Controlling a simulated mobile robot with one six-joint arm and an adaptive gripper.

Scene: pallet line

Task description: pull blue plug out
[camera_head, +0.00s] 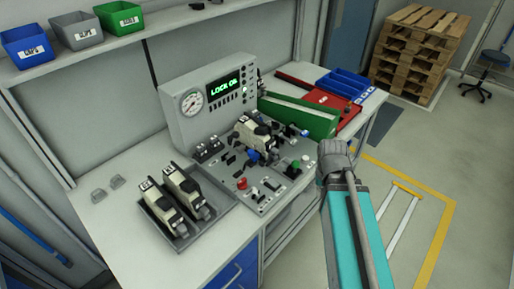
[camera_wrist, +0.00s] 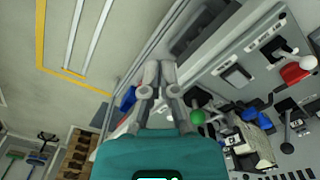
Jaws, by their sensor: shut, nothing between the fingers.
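A blue plug-like part (camera_head: 252,155) sits at the lower front of the cream and black device (camera_head: 254,132) on the grey test panel. It also shows in the wrist view (camera_wrist: 250,113), beside the device. A second small blue part (camera_head: 304,133) is at the device's right; I cannot tell which one is the plug. My gripper (camera_wrist: 159,68) is shut and empty, its fingertips apart from both blue parts. In the head view my gripper (camera_head: 333,148) is right of the panel, near the bench's front edge.
A green knob (camera_head: 295,164) and a red knob (camera_head: 241,183) stand up from the panel. Two more devices sit in a tray (camera_head: 183,238) at left.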

